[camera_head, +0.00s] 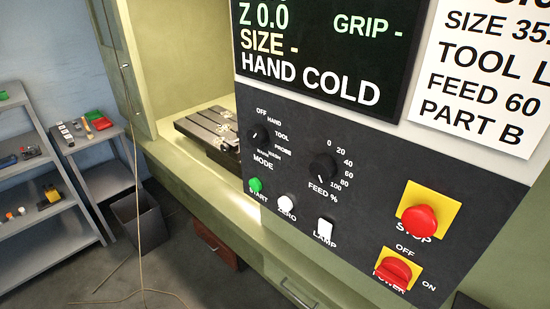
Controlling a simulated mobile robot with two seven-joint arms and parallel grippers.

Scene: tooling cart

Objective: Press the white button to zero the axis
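The white button (287,202) sits on the dark control panel (300,245), low and left of centre, just above the label ZERO. It is between the green START button (255,185) and the white LAMP switch (325,229). The display (320,45) above the panel reads Z 0.0, SIZE -, HAND COLD and GRIP -. Neither of my grippers shows in this view.
A red STOP button (419,218) and a red POWER switch (396,271) are at the panel's right. MODE (259,136) and FEED (323,167) knobs sit above the white button. A thin stand (137,200), shelves (45,215) and a dark bin (138,220) are at left.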

